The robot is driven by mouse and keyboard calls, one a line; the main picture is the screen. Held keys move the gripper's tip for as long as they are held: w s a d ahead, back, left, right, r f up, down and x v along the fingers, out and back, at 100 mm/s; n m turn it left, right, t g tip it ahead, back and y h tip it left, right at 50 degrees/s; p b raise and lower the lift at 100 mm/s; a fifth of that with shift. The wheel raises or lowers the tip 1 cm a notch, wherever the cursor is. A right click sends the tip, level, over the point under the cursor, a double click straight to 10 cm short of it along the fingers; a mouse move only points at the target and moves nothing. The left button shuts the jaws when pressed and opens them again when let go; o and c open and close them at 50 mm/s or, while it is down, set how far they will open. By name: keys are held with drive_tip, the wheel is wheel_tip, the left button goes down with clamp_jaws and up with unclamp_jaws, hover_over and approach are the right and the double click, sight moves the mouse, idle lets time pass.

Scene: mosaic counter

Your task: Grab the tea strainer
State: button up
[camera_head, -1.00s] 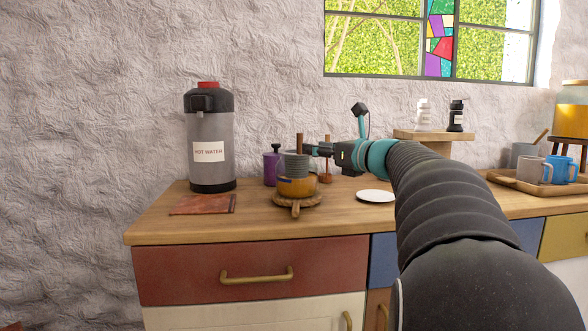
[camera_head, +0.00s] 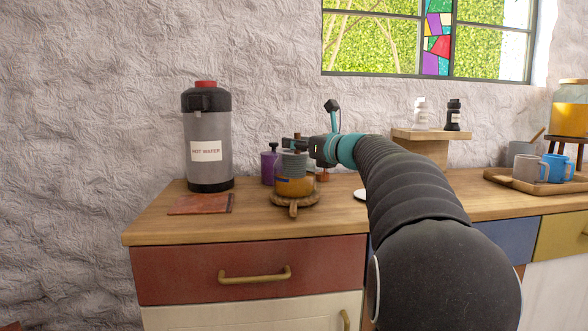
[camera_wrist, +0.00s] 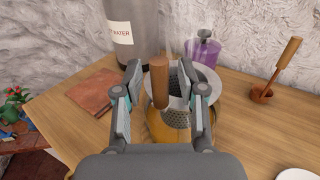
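The tea strainer (camera_wrist: 179,96) is a perforated grey metal basket with an upright brown wooden handle (camera_wrist: 159,83). It sits in the top of an amber pot (camera_wrist: 170,131), which also shows in the head view (camera_head: 295,186) on a wooden trivet (camera_head: 294,203). My gripper (camera_wrist: 160,76) is open, its two fingers on either side of the handle, with gaps visible on both sides. In the head view my gripper (camera_head: 297,143) is at the handle's height, above the basket. My fingers hide parts of the basket rim.
A hot water dispenser (camera_head: 208,140) and a purple canister (camera_wrist: 205,50) stand behind. A reddish-brown flat slab (camera_wrist: 95,91) lies to the left. A wooden-handled tool (camera_wrist: 277,72) stands to the right, and a white plate (camera_wrist: 297,174) lies nearer. Wood counter between them is clear.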

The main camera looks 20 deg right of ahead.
clamp_jaws()
